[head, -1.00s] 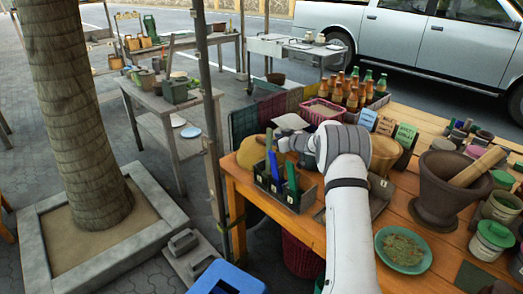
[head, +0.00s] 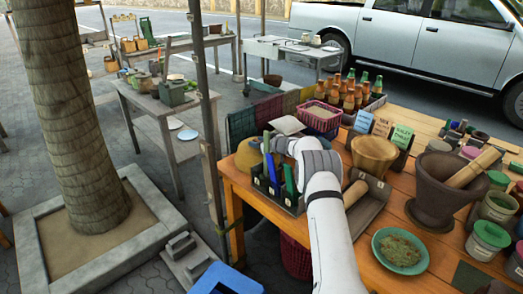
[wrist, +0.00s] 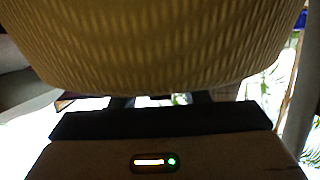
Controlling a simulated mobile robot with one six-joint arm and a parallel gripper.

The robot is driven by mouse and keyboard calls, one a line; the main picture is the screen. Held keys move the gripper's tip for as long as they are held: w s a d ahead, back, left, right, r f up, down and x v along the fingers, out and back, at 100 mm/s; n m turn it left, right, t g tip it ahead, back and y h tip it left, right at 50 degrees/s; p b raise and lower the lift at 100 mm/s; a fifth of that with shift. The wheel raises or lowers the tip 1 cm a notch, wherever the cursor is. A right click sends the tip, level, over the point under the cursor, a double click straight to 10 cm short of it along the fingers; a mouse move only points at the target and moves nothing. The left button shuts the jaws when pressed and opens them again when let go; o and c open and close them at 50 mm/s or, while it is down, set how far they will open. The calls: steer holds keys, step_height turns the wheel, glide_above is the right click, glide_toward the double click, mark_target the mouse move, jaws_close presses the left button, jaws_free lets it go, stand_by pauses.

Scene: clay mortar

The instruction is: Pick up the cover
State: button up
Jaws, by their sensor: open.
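A tan, rounded woven piece (head: 248,155), which may be the cover, stands at the table's left corner behind the utensil caddy. In the wrist view a woven yellow surface (wrist: 160,45) fills the top, very close; it appears to be the same piece. My gripper (wrist: 160,101) is open, its dark fingertips just below the woven lower edge, partly hidden by it. I cannot tell whether they touch it. In the head view my wrist hides the fingers. A pale flat square piece (head: 288,124) lies just beyond my wrist.
The dark caddy (head: 277,190) with blue and green handles stands close in front of my wrist. A pink basket (head: 321,116) and bottles are behind. A woven bowl (head: 374,156), wooden roller (head: 355,194) and large mortar (head: 437,190) stand to the right.

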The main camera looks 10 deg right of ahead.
jaws_close()
stand_by(0.3)
